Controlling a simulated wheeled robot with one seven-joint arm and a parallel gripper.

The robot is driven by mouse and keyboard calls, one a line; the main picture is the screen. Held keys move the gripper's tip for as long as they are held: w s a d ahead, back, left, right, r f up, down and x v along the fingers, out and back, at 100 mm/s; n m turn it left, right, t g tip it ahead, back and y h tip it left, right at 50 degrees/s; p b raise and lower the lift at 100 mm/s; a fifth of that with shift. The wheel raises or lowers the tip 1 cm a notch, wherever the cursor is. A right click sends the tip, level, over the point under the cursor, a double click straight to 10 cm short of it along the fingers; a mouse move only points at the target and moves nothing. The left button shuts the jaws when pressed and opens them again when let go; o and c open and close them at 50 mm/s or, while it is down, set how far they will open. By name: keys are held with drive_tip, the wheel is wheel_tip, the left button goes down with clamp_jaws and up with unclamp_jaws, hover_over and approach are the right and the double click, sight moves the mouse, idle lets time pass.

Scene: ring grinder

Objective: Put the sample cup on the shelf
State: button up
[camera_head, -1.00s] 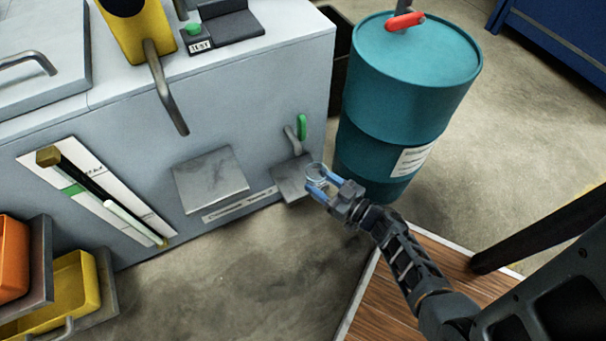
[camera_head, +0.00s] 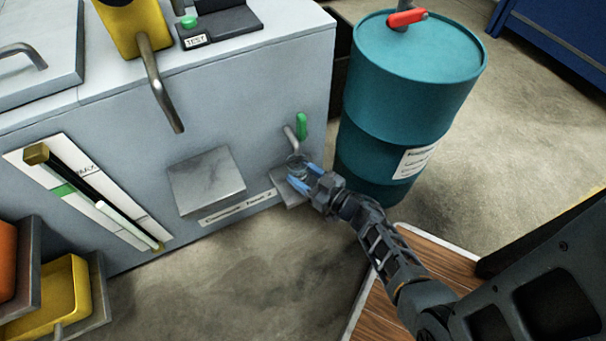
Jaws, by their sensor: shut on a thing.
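Cup and fingertips overlap the small grey shelf (camera_head: 288,198) on the front of the grey machine, below a bent pipe with a green handle (camera_head: 302,126). Most of that shelf is hidden behind the gripper and cup. I cannot tell whether the cup touches the shelf or hangs above it.
A larger grey shelf (camera_head: 206,181) juts out to the left, above a label strip (camera_head: 237,208). A teal drum (camera_head: 412,100) stands close to the right of my gripper. Yellow (camera_head: 62,298) and orange bins are at lower left. Open concrete floor lies below.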

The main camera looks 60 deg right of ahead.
drive_tip(key=shift+f, duration=0.2)
drive_tip(key=o, duration=1)
drive_tip(key=shift+r, duration=0.1)
drive_tip(key=shift+r, duration=0.15)
drive_tip(key=f+p+v, duration=0.1)
drive_tip(key=p+v, duration=0.3)
drive_tip(key=v, duration=0.8)
drive_tip(key=s+a+r+y, duration=0.1)
drive_tip(key=s+a+r, duration=0.2)
drive_tip(key=r, duration=0.8)
drive_tip(key=s+a+r+n+g+y, duration=0.1)
drive_tip(key=s+a+r, duration=0.3)
drive_tip(key=a+r, duration=0.4)
drive_tip(key=s+a+r+n+g+y, duration=0.1)
drive_tip(key=s+a+r, duration=0.3)
drive_tip(key=r, duration=1)
drive_tip(key=shift+a+r+y, duration=0.15)
drive_tip(key=shift+a+y, duration=0.15)
drive_tip(key=shift+a, duration=0.75)
